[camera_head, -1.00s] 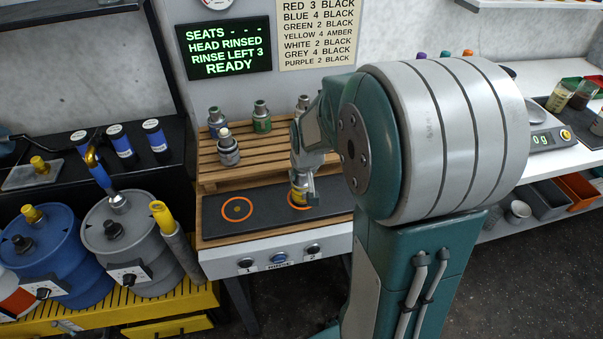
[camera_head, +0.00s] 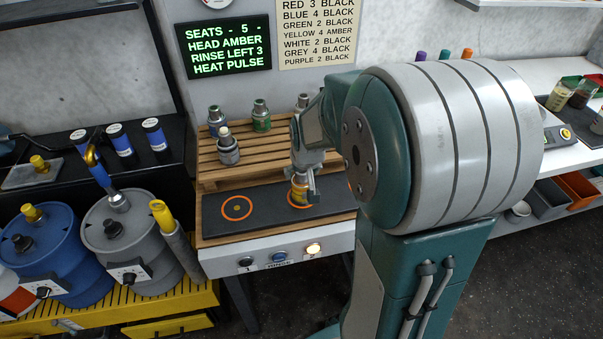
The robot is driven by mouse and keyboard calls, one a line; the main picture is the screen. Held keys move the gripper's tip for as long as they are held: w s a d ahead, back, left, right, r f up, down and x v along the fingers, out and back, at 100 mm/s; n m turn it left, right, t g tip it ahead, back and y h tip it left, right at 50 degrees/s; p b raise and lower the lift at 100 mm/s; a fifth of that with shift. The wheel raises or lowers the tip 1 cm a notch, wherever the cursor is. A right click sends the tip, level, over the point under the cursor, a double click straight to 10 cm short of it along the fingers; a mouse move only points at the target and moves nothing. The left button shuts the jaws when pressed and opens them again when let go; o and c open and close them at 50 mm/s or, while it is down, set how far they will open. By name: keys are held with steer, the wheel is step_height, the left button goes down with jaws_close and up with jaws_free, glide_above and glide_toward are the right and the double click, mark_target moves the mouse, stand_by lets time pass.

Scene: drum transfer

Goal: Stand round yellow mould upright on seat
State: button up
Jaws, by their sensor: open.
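The round yellow mould (camera_head: 298,193) stands, seemingly upright, at the right orange-ringed seat (camera_head: 291,203) on the dark plate. My gripper (camera_head: 306,187) is open at the mould, with a finger close by its right side. I cannot tell whether the finger touches it. My wrist hides the mould's top, and part of the ring is hidden. The left ringed seat (camera_head: 237,209) is empty.
Several bottle-like moulds, one grey (camera_head: 228,148), stand on the wooden slatted rack (camera_head: 207,170) behind. The display (camera_head: 223,48) reads "SEATS - 5 -", "HEAD AMBER" and "HEAT PULSE". Button 2 (camera_head: 313,249) is lit. Drums (camera_head: 118,235) stand at left.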

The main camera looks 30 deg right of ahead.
steer(key=v, duration=1.1)
steer(key=s+a+r+n+t+y, duration=0.1)
steer(key=s+a+r+n, duration=0.2)
steer(key=s+a, duration=0.8)
steer(key=s, duration=0.3)
steer(key=shift+s+a, duration=0.2)
steer(key=shift+s, duration=0.2)
steer(key=shift+r, duration=0.15)
stand_by(1.9)
